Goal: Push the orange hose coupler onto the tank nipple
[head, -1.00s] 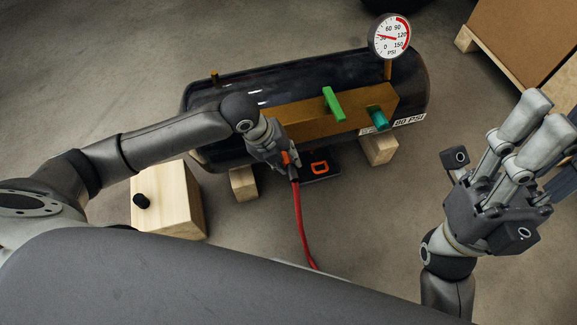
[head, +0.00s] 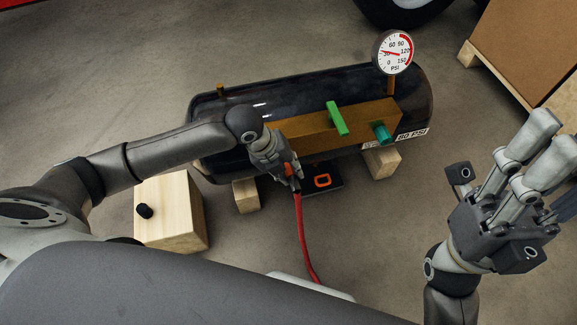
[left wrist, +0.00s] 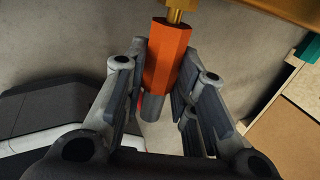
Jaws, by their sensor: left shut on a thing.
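My left gripper (head: 292,178) is shut on the orange hose coupler (left wrist: 167,53), at the front of the black tank (head: 280,90). In the left wrist view the coupler sits between the finger pads, with its grey rear end (left wrist: 153,108) below. Its upper end meets the brass tank nipple (left wrist: 180,8); I cannot tell how deep the nipple sits inside. In the head view the gripper mostly hides the coupler, and the red hose (head: 302,235) hangs down from it. My right gripper (head: 495,160) is open and empty at the right, away from the tank.
The brass manifold (head: 310,133) carries a green lever (head: 337,118), a teal fitting (head: 381,133) and a pressure gauge (head: 393,52). A dark pad with an orange ring (head: 322,181) lies below. A wooden block (head: 175,215) with a black knob stands at left. Cardboard boxes (head: 525,45) stand at right.

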